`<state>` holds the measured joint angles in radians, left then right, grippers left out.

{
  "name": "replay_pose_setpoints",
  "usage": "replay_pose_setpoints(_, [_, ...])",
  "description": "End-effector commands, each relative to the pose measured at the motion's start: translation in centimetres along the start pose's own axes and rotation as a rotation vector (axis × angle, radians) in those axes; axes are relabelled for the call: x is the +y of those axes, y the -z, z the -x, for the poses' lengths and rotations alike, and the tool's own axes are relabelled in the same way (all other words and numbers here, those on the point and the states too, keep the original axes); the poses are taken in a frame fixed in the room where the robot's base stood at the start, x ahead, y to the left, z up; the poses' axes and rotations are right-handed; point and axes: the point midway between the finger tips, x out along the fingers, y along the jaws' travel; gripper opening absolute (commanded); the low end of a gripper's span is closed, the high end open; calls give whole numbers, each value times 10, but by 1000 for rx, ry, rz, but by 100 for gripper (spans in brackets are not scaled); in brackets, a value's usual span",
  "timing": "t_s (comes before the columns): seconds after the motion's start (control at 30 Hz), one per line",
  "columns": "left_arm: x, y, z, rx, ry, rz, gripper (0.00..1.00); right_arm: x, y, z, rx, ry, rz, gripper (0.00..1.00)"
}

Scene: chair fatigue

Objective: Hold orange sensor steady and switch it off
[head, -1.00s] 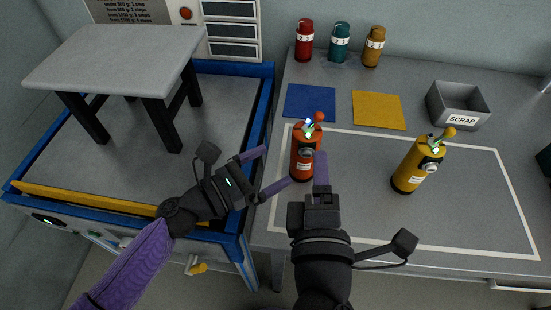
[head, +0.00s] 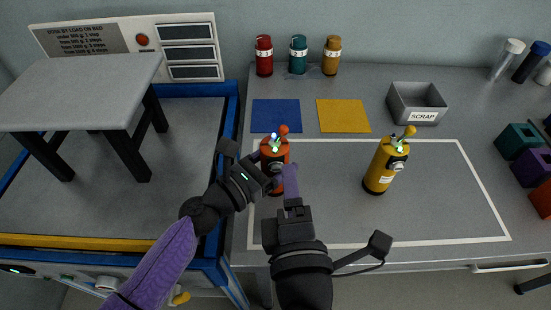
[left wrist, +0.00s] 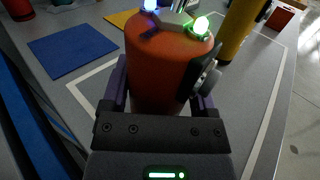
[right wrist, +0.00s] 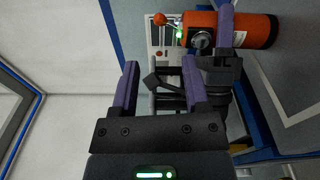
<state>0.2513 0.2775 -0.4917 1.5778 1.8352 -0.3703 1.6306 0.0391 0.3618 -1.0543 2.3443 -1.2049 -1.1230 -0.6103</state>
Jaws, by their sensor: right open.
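The orange sensor (head: 274,156) stands upright on the grey table, with a blue and a green light and an orange-knobbed lever on top. My left gripper (head: 266,172) has its fingers on both sides of the body, appearing shut on it; in the left wrist view the body (left wrist: 165,75) fills the gap between the fingers. My right gripper (head: 290,185) is open and empty just in front and slightly right of the sensor. In the right wrist view the sensor (right wrist: 252,32) lies beyond its fingers, upper right, with the lever knob (right wrist: 160,18) and green light visible.
A yellow sensor (head: 384,168) stands to the right inside the white outline. Blue (head: 276,115) and yellow (head: 343,115) mats and a scrap bin (head: 416,105) lie behind. Several bottles stand at the back. A blue-edged test bed with a grey stool (head: 80,90) is left.

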Motion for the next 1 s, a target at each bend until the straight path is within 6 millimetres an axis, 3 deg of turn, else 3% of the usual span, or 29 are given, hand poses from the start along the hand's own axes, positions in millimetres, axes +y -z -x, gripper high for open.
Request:
replay_pose_setpoints(0.03, [0, 0, 0, 0, 0, 0, 32, 0, 0, 0, 0, 0, 0, 59])
replay_pose_setpoints(0.13, [0, 0, 0, 0, 0, 0, 11, 0, 0, 0, 0, 0, 0, 59])
replay_pose_setpoints(0.17, [0, 0, 0, 0, 0, 0, 8, 0, 0, 0, 0, 0, 0, 57])
replay_pose_setpoints(0.27, [0, 0, 0, 0, 0, 0, 8, -2, 0, -2, 15, -1, -10, 36])
replay_pose_setpoints(0.43, [0, 0, 0, 0, 0, 0, 8, -23, -2, -17, 174, -12, -132, 0])
replay_pose_setpoints(0.53, [0, 0, 0, 0, 0, 0, 8, -40, -16, -17, 302, -31, -259, 0])
replay_pose_setpoints(0.67, [0, 0, 0, 0, 0, 0, 8, -52, -44, -2, 436, -76, -408, 0])
replay_pose_setpoints(0.8, [0, 0, 0, 0, 0, 0, 8, -54, -71, 20, 528, -129, -503, 0])
replay_pose_setpoints(1.0, [0, 0, 0, 0, 0, 0, 8, -51, -83, 31, 573, -160, -538, 0])
